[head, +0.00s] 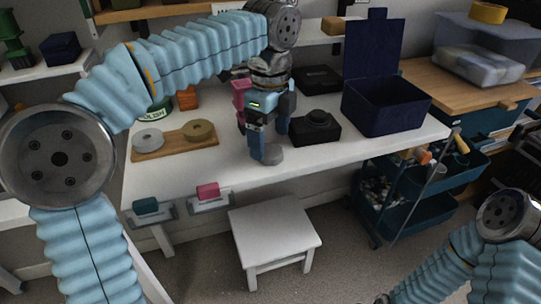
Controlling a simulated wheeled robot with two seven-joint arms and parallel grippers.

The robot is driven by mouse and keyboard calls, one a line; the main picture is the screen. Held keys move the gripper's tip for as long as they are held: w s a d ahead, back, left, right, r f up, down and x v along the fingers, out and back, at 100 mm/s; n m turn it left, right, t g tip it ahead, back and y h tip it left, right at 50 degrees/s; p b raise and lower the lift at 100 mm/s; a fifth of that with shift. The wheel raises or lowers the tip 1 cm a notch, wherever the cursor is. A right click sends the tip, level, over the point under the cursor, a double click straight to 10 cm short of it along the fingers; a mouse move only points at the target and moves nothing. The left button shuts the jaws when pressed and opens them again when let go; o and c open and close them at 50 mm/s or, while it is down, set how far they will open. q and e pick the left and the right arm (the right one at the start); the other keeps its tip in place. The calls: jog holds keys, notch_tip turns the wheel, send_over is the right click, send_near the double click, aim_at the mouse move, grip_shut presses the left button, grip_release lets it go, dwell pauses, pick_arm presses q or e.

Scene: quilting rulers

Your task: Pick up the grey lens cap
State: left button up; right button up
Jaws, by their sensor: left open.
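The grey lens cap (272,155) looks like a small grey disc on the white table (180,178), near its front edge. My left gripper (264,150) points down over the table with its fingers right at the cap, partly covering it. Its jaws are open. I cannot tell whether a finger touches the cap. My right arm shows at the lower right, but its gripper is out of view.
A black box with a round top (315,127) stands just right of the gripper. An open navy box (385,108) is further right. A wooden board (175,144) with two discs lies left. A white stool (275,235) stands in front, a teal cart (420,205) at the right.

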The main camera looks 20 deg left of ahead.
aim_at(270, 154)
pick_arm(q)
notch_tip(270, 154, down, 3)
jog(key=shift+s+r, duration=0.1)
jog(key=c, duration=1.1)
jog(key=shift+r, duration=0.15)
jog(key=shift+c, duration=0.2)
